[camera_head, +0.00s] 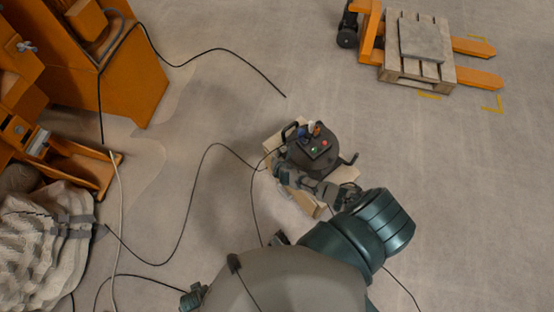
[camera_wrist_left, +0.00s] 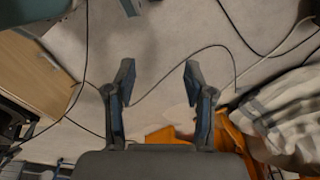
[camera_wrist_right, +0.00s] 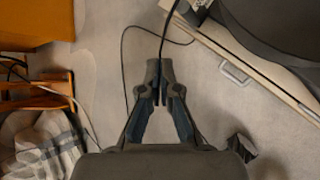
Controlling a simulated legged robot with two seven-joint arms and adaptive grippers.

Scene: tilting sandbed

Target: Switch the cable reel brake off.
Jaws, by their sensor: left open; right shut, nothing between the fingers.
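I cannot tell which part is the brake. My right gripper (camera_wrist_right: 159,80) is shut and empty, beside the reel's lower-left side; the drum (camera_wrist_right: 285,35) fills the upper right of the right wrist view. A dark cable runs up from the fingertips there, seemingly behind them. My left gripper (camera_wrist_left: 158,80) is open and empty above the floor, away from the reel.
The reel stands on a pale wooden box (camera_head: 311,206); its metal handle (camera_wrist_right: 236,73) shows beside my right gripper. Loose cables cross the floor. An orange cabinet (camera_head: 140,75) and striped cloth (camera_head: 45,240) are left; a pallet (camera_head: 437,70) on an orange truck is upper right.

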